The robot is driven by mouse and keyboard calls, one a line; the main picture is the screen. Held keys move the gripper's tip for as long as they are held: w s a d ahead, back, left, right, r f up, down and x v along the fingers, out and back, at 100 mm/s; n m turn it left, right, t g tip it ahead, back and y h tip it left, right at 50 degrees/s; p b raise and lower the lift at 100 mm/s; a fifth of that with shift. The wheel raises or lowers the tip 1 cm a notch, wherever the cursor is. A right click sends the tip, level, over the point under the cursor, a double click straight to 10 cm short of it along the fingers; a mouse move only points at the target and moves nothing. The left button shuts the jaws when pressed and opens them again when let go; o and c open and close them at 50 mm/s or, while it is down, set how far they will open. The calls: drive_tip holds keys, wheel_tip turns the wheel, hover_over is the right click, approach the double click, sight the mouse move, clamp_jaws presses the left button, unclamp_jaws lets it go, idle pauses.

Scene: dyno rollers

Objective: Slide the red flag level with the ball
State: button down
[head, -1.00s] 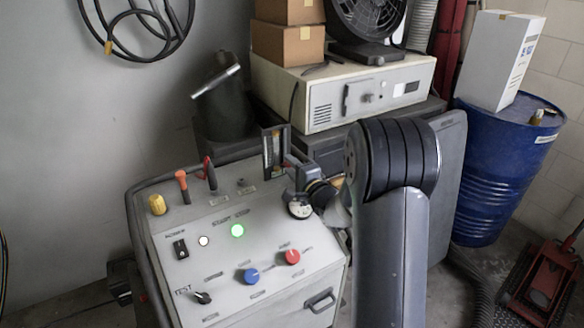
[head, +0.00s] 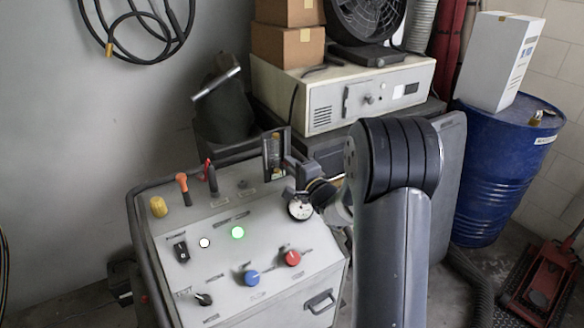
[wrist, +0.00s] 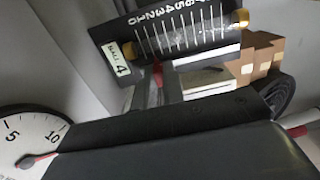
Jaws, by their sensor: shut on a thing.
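The flow gauge is a dark upright panel (head: 272,151) at the back right of the grey console. In the wrist view its scale plate (wrist: 178,36) is tilted, with white lines, numbers and a label reading "BALL 4" (wrist: 121,58). Yellow-orange pieces show at both ends of the scale. The red flag (wrist: 157,72) shows as a small red patch at the plate's lower edge, near the label end. My gripper (head: 287,166) is at the gauge, shut on the flag; its fingertips are mostly hidden. I cannot make out the ball clearly.
A round white dial (wrist: 30,142) sits close beside my gripper; it also shows in the head view (head: 300,208). The console (head: 215,275) carries switches, knobs and a lit green lamp (head: 237,232). Cardboard boxes (head: 288,45) and a blue drum (head: 500,165) stand behind.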

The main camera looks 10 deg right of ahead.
wheel_tip(320, 180, up, 3)
drive_tip(key=shift+f+p, duration=0.1)
drive_tip(key=shift+p, duration=0.5)
drive_tip(key=c, duration=1.5)
unclamp_jaws()
drive_tip(key=b+v, duration=0.1)
drive_tip(key=v, duration=0.9)
drive_tip(key=shift+s+d+b, duration=0.15)
drive_tip(key=shift+s+b, duration=0.15)
drive_tip(key=shift+s, duration=0.1)
